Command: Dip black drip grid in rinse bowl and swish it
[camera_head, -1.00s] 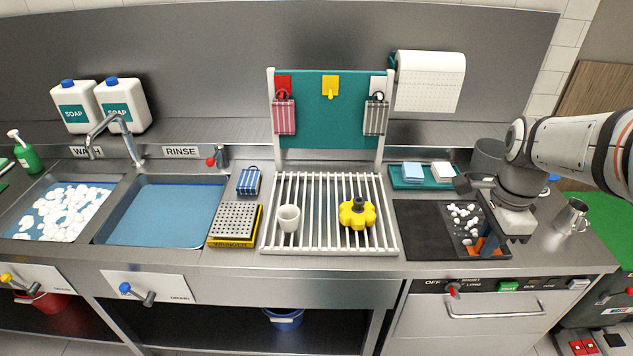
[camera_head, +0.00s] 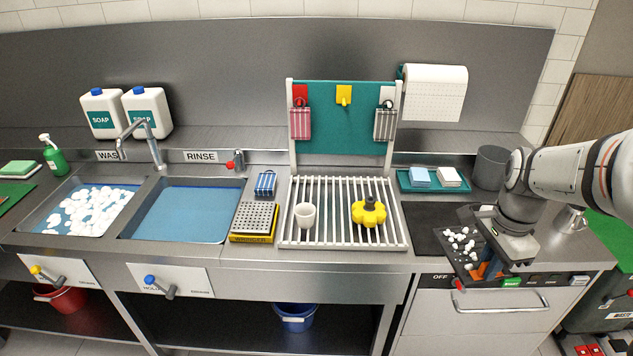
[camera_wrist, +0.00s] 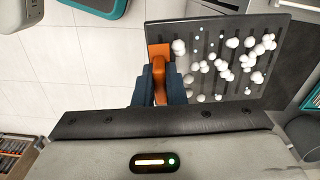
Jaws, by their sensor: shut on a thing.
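The black drip grid (camera_head: 458,262) is a flat dark slatted plate with white foam blobs on it, at the right of the counter. My gripper (camera_head: 487,270) is shut on its orange tab. In the wrist view the fingers (camera_wrist: 160,85) clasp the orange tab at the edge of the grid (camera_wrist: 250,88), and foam lies over its slats. The grid appears held over the front part of the black mat; the exact gap beneath it is unclear. The rinse bowl (camera_head: 150,227) is a sunken steel basin with blue water, labelled RINSE, at the left, far from my gripper.
Between grid and basin stand a white drying rack (camera_head: 283,243) with a white cup (camera_head: 305,215) and yellow knob-shaped part (camera_head: 368,212), and a yellow-black perforated block (camera_head: 252,222). The foamy wash basin (camera_head: 52,222) is farther left. A tap (camera_head: 150,140) rises behind the basins.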

